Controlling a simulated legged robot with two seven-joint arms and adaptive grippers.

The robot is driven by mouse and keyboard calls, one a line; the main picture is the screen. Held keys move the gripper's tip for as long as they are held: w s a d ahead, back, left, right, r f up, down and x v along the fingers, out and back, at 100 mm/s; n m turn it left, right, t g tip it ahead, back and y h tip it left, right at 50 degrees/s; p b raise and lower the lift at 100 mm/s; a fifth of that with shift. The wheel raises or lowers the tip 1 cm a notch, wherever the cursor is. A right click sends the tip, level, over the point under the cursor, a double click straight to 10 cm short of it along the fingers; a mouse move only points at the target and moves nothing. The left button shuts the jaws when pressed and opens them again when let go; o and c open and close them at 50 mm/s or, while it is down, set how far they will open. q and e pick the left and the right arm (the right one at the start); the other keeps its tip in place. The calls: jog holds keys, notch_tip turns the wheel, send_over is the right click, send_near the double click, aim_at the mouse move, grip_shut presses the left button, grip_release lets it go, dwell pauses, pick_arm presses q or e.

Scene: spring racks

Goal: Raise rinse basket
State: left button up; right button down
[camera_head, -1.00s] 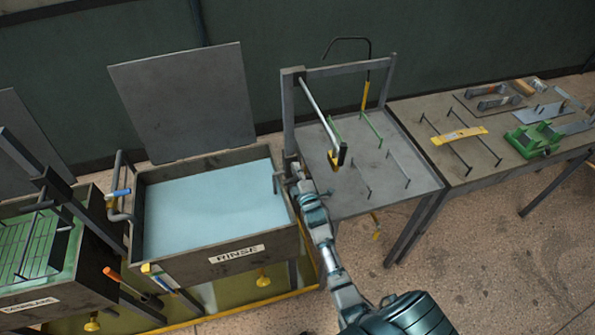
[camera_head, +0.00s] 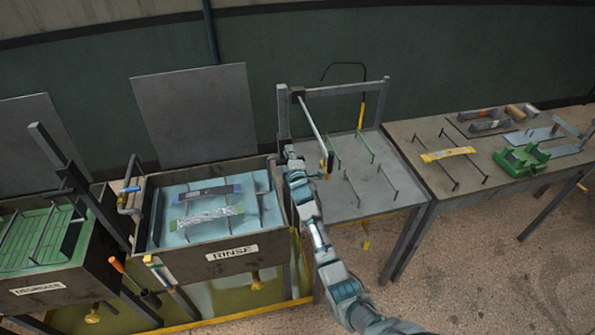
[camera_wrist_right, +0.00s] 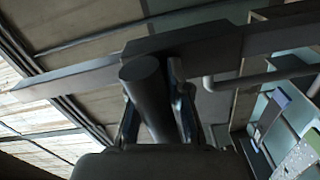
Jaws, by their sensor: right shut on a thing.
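The rinse tank (camera_head: 180,250) holds pale blue water. In it, the rinse basket's thin rods (camera_head: 258,203) show at the surface. A blue-ended leaf spring (camera_head: 207,195) and a silver one with yellow-green ends (camera_head: 207,217) lie across them; both also show at the right of the right wrist view. My right gripper (camera_head: 291,163) is at the tank's right rim. In the right wrist view its fingers (camera_wrist_right: 157,108) are shut on a dark round handle (camera_wrist_right: 143,72) joined to a dark bar. The handle is mostly hidden in the head view. My left gripper is not in view.
The degrease tank (camera_head: 50,285) stands to the left. A grey table with a frame (camera_head: 350,205) adjoins on the right. Beyond it, another table (camera_head: 420,150) holds a yellow-marked spring, a green fixture (camera_head: 520,160) and several metal parts. A grey panel (camera_head: 195,115) stands behind the rinse tank.

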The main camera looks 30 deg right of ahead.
jog(key=shift+t, duration=0.3)
jog(key=r, duration=0.1)
jog(key=r+p, duration=0.1)
jog(key=r, duration=0.2)
jog(key=shift+a, duration=0.3)
jog(key=shift+w, duration=0.1)
jog(key=c, duration=1.1)
grip_release()
jog(key=shift+a, duration=0.2)
jog(key=shift+c, duration=0.2)
jog(key=shift+a, duration=0.2)
send_near(283, 138)
jog(key=v, duration=0.6)
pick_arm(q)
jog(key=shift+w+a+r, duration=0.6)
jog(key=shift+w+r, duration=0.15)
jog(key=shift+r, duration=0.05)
pick_arm(e)
jog(key=shift+a+r, duration=0.2)
jog(key=shift+a, duration=0.2)
